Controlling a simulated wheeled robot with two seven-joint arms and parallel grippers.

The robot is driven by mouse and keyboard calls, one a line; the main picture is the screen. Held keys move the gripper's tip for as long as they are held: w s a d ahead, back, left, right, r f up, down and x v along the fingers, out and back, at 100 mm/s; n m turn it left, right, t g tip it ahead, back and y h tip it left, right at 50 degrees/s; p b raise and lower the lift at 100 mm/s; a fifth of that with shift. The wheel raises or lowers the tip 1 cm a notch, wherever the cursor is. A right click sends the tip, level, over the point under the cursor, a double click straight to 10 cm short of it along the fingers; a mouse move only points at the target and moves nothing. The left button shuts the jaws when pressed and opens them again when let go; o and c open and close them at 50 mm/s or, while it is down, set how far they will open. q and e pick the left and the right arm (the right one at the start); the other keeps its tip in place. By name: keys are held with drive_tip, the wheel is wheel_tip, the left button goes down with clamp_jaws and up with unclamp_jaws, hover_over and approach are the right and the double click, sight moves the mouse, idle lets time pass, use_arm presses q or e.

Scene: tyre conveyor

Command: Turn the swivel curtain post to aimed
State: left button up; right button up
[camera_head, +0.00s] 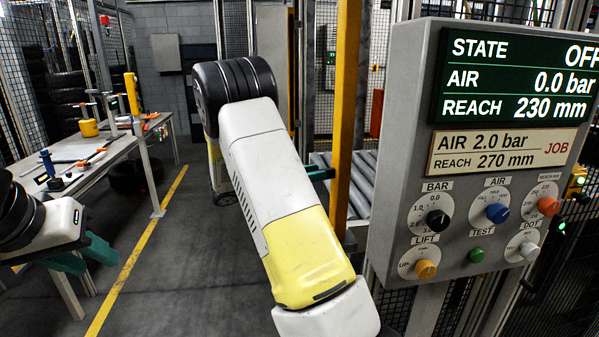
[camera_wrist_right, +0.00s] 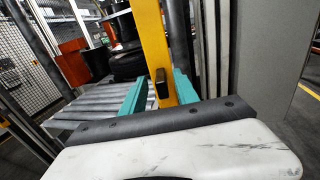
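The swivel curtain post is the upright yellow post (camera_head: 345,110) in the middle of the head view, left of the control panel. In the right wrist view the yellow post (camera_wrist_right: 147,30) runs down between the teal fingers of my right gripper (camera_wrist_right: 160,82). A small black part sits on the post there. The right finger looks close to the post, and a gap shows beside the left finger. In the head view my right arm hides most of that gripper; one teal finger shows left of the post. My left gripper (camera_head: 100,265) is low at the left, fingers apart and empty.
The grey control panel (camera_head: 403,150) stands close on the right, with knobs; its display reads AIR 0.0 bar, REACH 230 mm. A roller conveyor (camera_head: 362,180) lies behind the post. A workbench (camera_head: 75,150) with tools is at the left. Floor (camera_head: 185,270) between is clear.

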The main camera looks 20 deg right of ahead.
drive_tip(key=shift+d, duration=1.35)
clamp_jaws()
idle(0.4)
